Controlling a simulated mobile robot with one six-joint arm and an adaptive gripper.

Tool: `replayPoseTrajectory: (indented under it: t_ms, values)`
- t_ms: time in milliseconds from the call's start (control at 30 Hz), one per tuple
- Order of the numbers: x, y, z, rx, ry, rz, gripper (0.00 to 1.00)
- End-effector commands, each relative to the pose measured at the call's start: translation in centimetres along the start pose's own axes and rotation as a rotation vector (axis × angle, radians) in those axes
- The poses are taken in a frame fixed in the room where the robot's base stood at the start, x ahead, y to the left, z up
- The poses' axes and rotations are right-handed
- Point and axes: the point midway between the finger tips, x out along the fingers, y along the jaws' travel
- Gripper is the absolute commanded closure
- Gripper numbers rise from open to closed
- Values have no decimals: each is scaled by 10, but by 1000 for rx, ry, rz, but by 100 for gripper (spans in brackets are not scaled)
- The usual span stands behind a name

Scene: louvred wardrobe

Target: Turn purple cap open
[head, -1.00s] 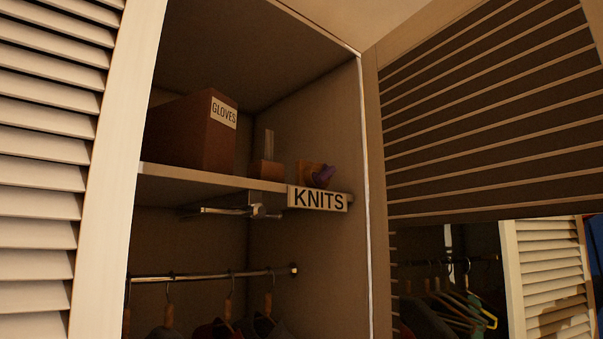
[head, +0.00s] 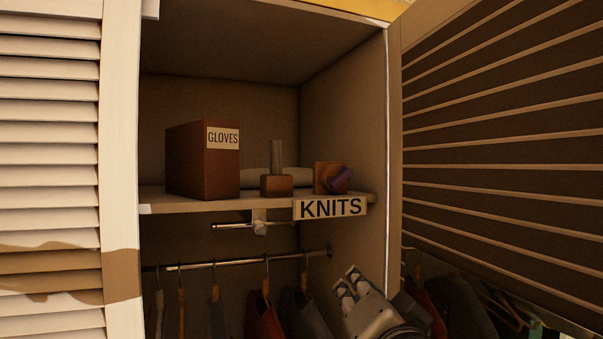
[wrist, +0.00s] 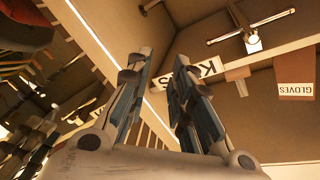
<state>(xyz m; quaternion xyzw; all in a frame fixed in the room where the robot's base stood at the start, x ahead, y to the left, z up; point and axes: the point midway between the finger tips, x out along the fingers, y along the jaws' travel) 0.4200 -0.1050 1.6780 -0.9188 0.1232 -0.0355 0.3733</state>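The purple cap (head: 341,178) sits on the front of a wooden block (head: 321,178) at the right end of the wardrobe shelf (head: 265,197), above the KNITS sign (head: 330,208). My gripper (head: 347,279) is below the shelf and the sign, apart from the cap, with its fingers pointing up. In the wrist view my gripper (wrist: 163,58) shows two fingers spread apart with nothing between them. The KNITS sign (wrist: 208,69) is partly behind the right finger there. I cannot make out the cap in the wrist view.
A brown GLOVES box (head: 203,160) and a wooden block with an upright post (head: 277,183) stand left of the cap. A hanging rail (head: 235,260) with clothes runs below. The louvred door (head: 490,150) stands open at right.

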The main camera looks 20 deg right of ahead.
Motion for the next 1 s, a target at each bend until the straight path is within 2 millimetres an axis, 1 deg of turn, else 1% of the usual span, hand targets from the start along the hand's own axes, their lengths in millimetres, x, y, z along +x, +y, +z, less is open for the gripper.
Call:
replayPoseTrajectory:
  t_ms: [33, 100, 200, 333, 467, 1000]
  values:
    - [2, -24, -34, 46, 56, -39, 79]
    - [3, -44, -62, 101, 116, -96, 79]
    - [1, -61, -85, 150, 169, -152, 79]
    - [5, -70, -96, 176, 191, -181, 79]
    - [20, -72, -99, 178, 191, -182, 79]
    - [131, -92, -123, 175, 190, -181, 79]
